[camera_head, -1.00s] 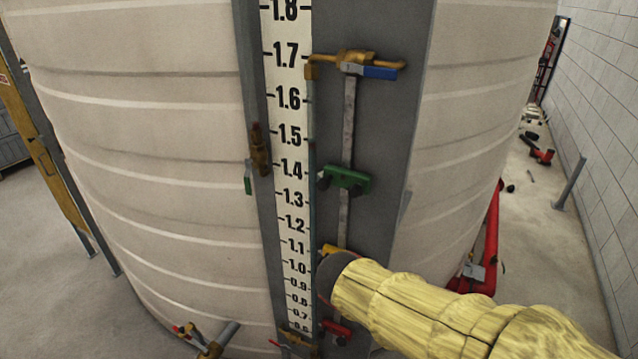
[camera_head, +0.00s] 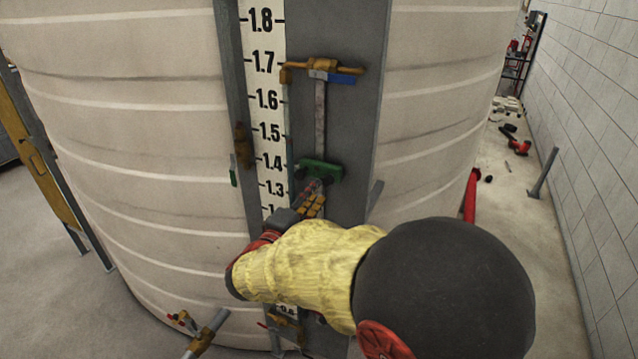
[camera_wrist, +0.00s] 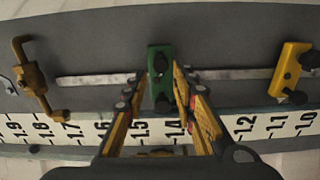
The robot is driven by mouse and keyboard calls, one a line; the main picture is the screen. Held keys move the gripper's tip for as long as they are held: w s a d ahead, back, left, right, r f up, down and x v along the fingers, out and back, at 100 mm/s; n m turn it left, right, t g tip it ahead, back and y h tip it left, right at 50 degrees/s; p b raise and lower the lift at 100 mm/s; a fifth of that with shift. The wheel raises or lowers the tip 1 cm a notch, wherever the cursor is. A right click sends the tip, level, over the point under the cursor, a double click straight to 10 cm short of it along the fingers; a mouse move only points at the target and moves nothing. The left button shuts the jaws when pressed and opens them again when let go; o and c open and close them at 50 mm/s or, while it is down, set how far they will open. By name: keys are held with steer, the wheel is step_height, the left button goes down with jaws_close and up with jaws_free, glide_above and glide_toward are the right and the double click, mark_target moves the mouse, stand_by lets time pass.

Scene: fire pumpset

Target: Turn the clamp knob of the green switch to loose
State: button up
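The green switch (camera_head: 320,170) is a small block clamped on the vertical metal strip, near the 1.4 mark of the scale. It also shows in the middle of the wrist view (camera_wrist: 160,58), with a dark knob (camera_wrist: 161,102) on its near side. My gripper (camera_head: 316,190) is just below the green switch in the head view. In the wrist view my gripper (camera_wrist: 161,78) has its yellow fingers apart, one on each side of the switch, with nothing visibly gripped. I cannot tell whether a finger touches the switch or knob.
A yellow clamp (camera_wrist: 291,70) sits on the same strip (camera_wrist: 225,74) to the right in the wrist view. A brass valve with a blue handle (camera_head: 341,77) is above. Another brass valve (camera_head: 243,145) with a green lever is left of the scale board (camera_head: 267,100).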

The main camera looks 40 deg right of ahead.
mark_target(325, 182)
steer(key=p+x, duration=0.1)
steer(key=x, duration=0.5)
steer(key=shift+c, duration=1.2)
steer(key=c, duration=0.4)
jaws_close()
